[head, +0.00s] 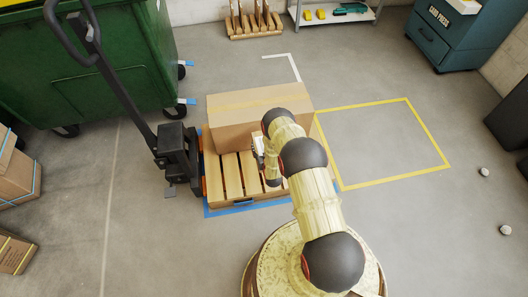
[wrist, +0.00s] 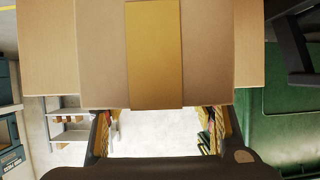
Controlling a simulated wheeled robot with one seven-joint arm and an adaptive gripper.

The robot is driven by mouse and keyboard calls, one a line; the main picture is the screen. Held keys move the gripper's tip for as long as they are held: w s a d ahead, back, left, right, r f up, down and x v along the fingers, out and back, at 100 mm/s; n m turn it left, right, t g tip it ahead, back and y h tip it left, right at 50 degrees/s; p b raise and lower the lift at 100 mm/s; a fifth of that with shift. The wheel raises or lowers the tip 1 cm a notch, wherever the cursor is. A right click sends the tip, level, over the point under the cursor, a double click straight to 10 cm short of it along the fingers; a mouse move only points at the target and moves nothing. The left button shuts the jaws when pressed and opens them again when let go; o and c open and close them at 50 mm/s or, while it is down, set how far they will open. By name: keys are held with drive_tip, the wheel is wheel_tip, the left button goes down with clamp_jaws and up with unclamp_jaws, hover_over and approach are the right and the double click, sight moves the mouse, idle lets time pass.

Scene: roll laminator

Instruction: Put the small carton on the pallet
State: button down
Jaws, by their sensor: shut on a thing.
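My gripper (head: 259,153) is over the pallet, mostly covered by my own arm in the head view. In the wrist view my gripper (wrist: 160,130) is shut on the small carton (wrist: 105,60), a brown box with a wide tan tape strip. The small carton cannot be made out behind my arm in the head view. The wooden slatted pallet (head: 231,176) lies inside blue floor tape. A large carton (head: 235,137) sits on its far part; the near slats show bare. Whether the small carton touches the pallet cannot be told.
A pallet jack (head: 176,150) stands at the pallet's left, by a green bin (head: 115,75). An empty yellow-taped square (head: 380,145) is at right. Brown boxes (head: 14,172) stand at far left. A blue press (head: 445,35) and a shelf (head: 335,16) are at the back.

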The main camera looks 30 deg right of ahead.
drive_tip(key=shift+h, duration=0.3)
drive_tip(key=f, duration=0.2)
drive_tip(key=d+f, duration=0.2)
drive_tip(key=f, duration=0.1)
drive_tip(key=shift+s+f+b, duration=0.3)
wheel_tip(320, 180, down, 10)
drive_tip(key=b, duration=0.4)
drive_tip(key=shift+b, duration=0.3)
drive_tip(key=shift+d, duration=0.1)
drive_tip(key=shift+f, duration=0.15)
drive_tip(key=c, duration=0.7)
unclamp_jaws()
drive_tip(key=shift+s, duration=0.1)
